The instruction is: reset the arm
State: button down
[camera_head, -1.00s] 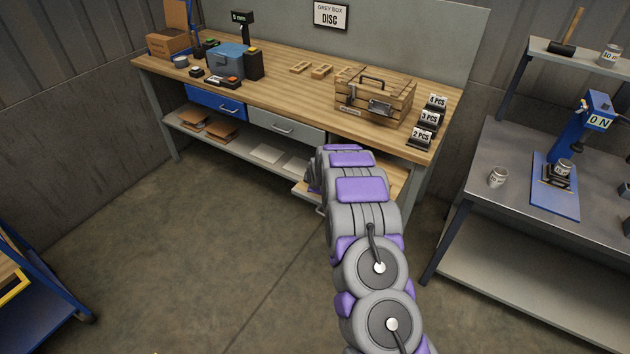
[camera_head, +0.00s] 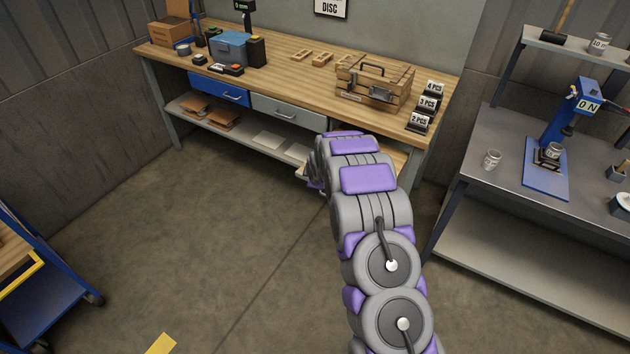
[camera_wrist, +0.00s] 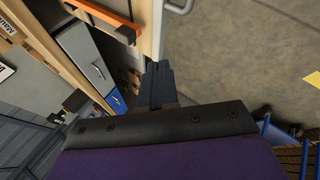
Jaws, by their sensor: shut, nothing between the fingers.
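My gripper (camera_wrist: 158,82) shows in the wrist view as dark fingers held together, with nothing between them. The fingers point toward an open drawer edge and the floor beside the wooden workbench. In the head view my arm reaches forward toward the workbench (camera_head: 290,60) and hides the gripper and part of the bench's right front. The blue drawer (camera_head: 218,92) and the grey drawer (camera_head: 287,113) are shut. They also appear tilted in the wrist view.
A wooden crate (camera_head: 372,82) and number signs (camera_head: 428,104) stand on the bench's right end. A grey table (camera_head: 490,187) with a blue press (camera_head: 573,110) and cans stands at right. A blue cart (camera_head: 50,300) is at lower left. Floor between is clear.

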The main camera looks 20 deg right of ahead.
jog(key=s+a+r+m+g, duration=0.1)
jog(key=s+r+m+g, duration=0.15)
jog(key=s+r, duration=0.85)
jog(key=s+a+r+m+g, duration=0.2)
jog(key=s+r+m, duration=0.2)
jog(key=s+r, duration=0.75)
jog(key=s+a+r+m+g, duration=0.1)
jog(key=s+r+m+g, duration=0.1)
jog(key=s, duration=1.6)
jog(key=s+a+r+m+g, duration=0.1)
jog(key=s+m, duration=0.4)
jog(key=s, duration=1.4)
jog(key=shift+a+r+g+y, duration=0.15)
jog(key=shift+r+g+y, duration=0.15)
jog(key=shift+r+g, duration=0.65)
jog(key=shift+f, duration=0.15)
